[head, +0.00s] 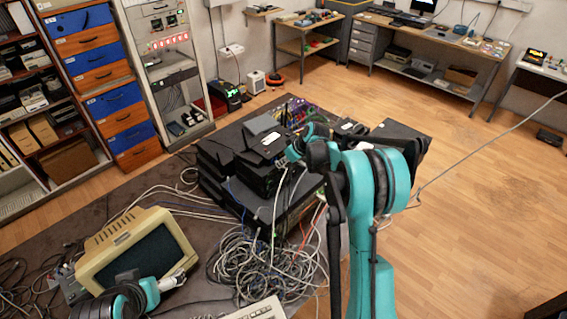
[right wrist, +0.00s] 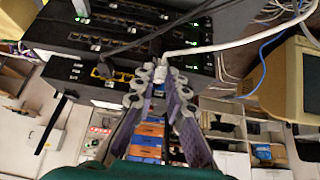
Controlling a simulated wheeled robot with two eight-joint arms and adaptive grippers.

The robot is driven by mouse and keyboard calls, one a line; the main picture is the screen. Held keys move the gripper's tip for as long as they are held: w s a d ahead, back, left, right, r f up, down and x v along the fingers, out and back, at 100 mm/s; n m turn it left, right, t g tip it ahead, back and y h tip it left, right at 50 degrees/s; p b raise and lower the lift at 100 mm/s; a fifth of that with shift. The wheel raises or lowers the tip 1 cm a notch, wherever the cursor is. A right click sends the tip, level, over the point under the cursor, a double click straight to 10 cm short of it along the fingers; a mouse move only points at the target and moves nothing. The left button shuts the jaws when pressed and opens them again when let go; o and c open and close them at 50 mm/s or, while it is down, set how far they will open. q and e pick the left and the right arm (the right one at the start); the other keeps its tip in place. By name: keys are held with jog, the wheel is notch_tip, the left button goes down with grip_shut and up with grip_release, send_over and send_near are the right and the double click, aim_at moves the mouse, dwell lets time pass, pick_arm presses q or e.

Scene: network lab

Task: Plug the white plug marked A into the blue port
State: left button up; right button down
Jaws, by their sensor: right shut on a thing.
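In the right wrist view my right gripper (right wrist: 158,84) is shut on a white plug (right wrist: 160,73) with a white cable (right wrist: 205,49) running off to the right. No letter is readable on the plug. The plug is close to the front of a black network box (right wrist: 72,72) with a row of yellow-edged ports (right wrist: 108,73); I cannot tell whether it touches. I cannot make out the blue port. In the head view my right gripper (head: 291,153) is at the stack of black boxes, its tips partly hidden. My left gripper (head: 178,280) is low by the monitor, its jaws unclear.
An old beige monitor (head: 137,252) stands on the dark mat at the left. A heap of tangled cables (head: 262,262) lies in front of the stacked black boxes (head: 222,160). A keyboard (head: 262,309) is at the bottom edge. The wooden floor (head: 480,215) at the right is mostly clear.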

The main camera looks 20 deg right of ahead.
jog(key=shift+w+a, duration=0.35)
jog(key=shift+w, duration=0.35)
dwell(1.5)
jog(key=c, duration=1.5)
grip_release()
jog(key=shift+o, duration=0.2)
jog(key=v, duration=1.2)
jog(key=s+a+f+m+h+b, duration=0.15)
jog(key=s+a+b, duration=0.3)
jog(key=s, duration=0.45)
jog(key=s+a+f+m+b, duration=0.1)
jog(key=s+a+f+b, duration=0.15)
jog(key=s+b, duration=0.45)
jog(key=s+a+f+m+b, duration=0.1)
jog(key=s+f+b, duration=0.1)
jog(key=s+f, duration=0.4)
jog(key=s+a+f+m+t+h+b, duration=0.1)
jog(key=s+f, duration=0.4)
jog(key=s, duration=0.6)
jog(key=shift+a+f+m+b, duration=0.45)
jog(key=shift+a+b, duration=0.2)
jog(key=shift+b, duration=0.5)
